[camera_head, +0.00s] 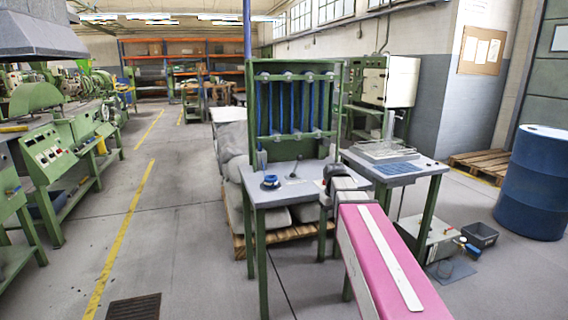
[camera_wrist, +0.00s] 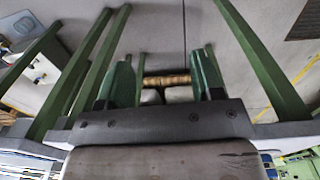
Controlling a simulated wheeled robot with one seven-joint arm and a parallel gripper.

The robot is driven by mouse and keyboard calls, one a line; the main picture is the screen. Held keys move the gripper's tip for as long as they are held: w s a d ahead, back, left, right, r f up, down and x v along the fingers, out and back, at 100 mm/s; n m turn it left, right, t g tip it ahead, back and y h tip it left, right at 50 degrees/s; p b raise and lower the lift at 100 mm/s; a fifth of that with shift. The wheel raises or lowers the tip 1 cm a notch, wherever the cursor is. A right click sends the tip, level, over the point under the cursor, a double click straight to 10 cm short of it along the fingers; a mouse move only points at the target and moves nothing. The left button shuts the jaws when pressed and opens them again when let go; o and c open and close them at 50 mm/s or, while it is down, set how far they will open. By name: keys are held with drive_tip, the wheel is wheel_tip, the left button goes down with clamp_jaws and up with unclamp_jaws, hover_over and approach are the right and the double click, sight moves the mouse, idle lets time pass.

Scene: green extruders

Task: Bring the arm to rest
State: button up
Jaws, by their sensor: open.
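My arm, pink with a white stripe, reaches forward from the lower right in the head view. Its grey and black end, with my gripper (camera_head: 335,181), is over or beside the right edge of a grey worktable (camera_head: 262,196); the height gap is unclear. The fingertips are hard to make out there. In the wrist view my gripper (camera_wrist: 165,76) shows its dark bolted body and two fingers set apart, with nothing held between them. Beyond the fingers are green table legs and the floor, seen upside down.
A blue round item (camera_head: 270,182) lies on the worktable, before a green rack (camera_head: 293,80) with blue rods. A second table (camera_head: 403,166) stands right. A blue barrel (camera_head: 532,184) and black bin (camera_head: 480,235) are farther right. Machines (camera_head: 60,150) line the left; the aisle between is clear.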

drive_tip(key=s+f+m, duration=0.3)
drive_tip(key=s+f, duration=1.2)
drive_tip(key=f, duration=0.3)
drive_tip(key=shift+d+m, duration=0.15)
drive_tip(key=shift+m, duration=0.15)
drive_tip(key=shift+f, duration=0.1)
